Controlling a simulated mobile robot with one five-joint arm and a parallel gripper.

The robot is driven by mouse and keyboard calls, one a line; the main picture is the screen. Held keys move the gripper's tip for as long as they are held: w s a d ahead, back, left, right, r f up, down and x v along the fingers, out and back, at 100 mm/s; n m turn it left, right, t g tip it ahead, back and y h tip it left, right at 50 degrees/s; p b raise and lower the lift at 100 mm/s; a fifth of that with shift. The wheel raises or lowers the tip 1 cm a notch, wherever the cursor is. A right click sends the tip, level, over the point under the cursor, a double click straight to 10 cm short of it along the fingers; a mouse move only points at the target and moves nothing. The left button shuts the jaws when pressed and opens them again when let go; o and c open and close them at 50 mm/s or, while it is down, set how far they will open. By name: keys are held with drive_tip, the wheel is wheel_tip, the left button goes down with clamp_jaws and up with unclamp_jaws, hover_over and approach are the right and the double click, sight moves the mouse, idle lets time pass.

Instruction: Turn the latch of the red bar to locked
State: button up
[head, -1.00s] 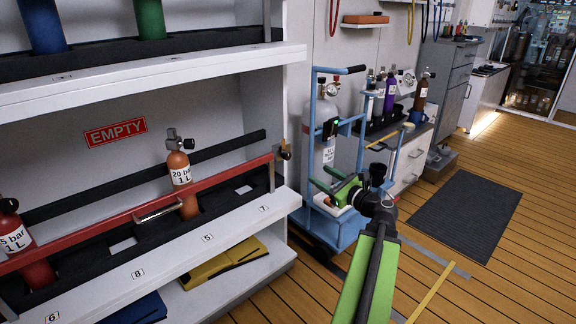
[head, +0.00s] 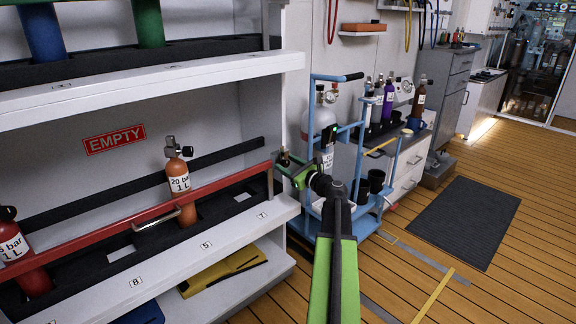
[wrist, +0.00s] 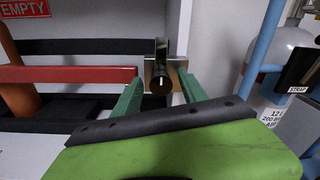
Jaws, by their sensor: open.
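The red bar (head: 130,222) runs across the front of the lower shelf. It also shows at the left in the wrist view (wrist: 70,75). Its latch, a dark knob with a light mark on a brass plate, sits at the bar's right end in the wrist view (wrist: 161,82) and shows small in the head view (head: 285,158). My gripper (head: 287,170) is at the shelf's right post, close to the latch. In the wrist view its two green fingers (wrist: 160,90) are apart, one on each side of the knob. I cannot tell whether they touch it.
An orange cylinder (head: 180,178) and a red cylinder (head: 25,262) stand behind the bar. A blue trolley (head: 350,230) with a grey cylinder (head: 318,125) stands close to the right of my gripper. Open wooden floor lies farther right.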

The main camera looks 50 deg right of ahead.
clamp_jaws()
idle(0.3)
drive_tip(key=shift+n, duration=0.3)
drive_tip(key=n, duration=0.3)
drive_tip(key=shift+a+f+n, duration=0.1)
drive_tip(key=shift+n, duration=0.3)
drive_tip(key=n+b, duration=0.1)
drive_tip(key=n, duration=0.3)
drive_tip(key=shift+n, duration=0.3)
drive_tip(key=n, duration=0.4)
drive_tip(key=shift+f+n, duration=0.1)
drive_tip(key=shift+n, duration=0.3)
drive_tip(key=shift+f+n+y, duration=0.1)
drive_tip(key=shift+n+y, duration=0.2)
drive_tip(key=shift+n, duration=2)
